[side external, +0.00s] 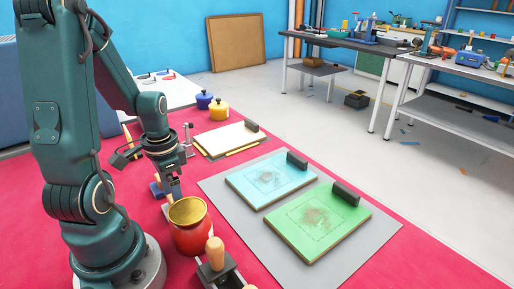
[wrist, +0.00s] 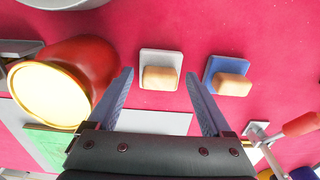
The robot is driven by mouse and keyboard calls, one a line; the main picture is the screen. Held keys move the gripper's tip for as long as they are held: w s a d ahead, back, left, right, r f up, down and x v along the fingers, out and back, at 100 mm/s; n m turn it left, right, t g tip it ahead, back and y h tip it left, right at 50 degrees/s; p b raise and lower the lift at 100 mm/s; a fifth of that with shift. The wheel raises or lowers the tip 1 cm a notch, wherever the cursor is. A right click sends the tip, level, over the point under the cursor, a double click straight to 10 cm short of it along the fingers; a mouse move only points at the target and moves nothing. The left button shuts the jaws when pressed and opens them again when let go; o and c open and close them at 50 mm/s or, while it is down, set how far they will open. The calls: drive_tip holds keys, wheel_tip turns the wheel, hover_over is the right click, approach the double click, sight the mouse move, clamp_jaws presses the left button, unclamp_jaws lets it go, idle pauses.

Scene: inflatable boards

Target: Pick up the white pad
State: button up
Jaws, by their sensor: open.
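The white pad (wrist: 146,57) is a pale square block with a wooden grip on top. It lies on the red table in the wrist view. My gripper (wrist: 160,75) is open and empty, its two blue-grey fingers spread left and right of the pad's wooden grip in the picture. The height gap between fingertips and pad is hard to judge. In the side view my gripper (side external: 175,190) points down just behind the red can; the white pad cannot be clearly made out there.
A blue pad (wrist: 211,70) with a wooden grip lies right of the white one. A red can (wrist: 97,55) with a gold top stands close on the left. Light-blue (side external: 265,190) and green (side external: 312,238) boards lie on a grey mat (side external: 222,194).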

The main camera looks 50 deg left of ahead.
drive_tip(key=shift+f, duration=0.7)
drive_tip(key=c, duration=1.1)
drive_tip(key=shift+r, duration=0.1)
drive_tip(key=shift+r, duration=4.9)
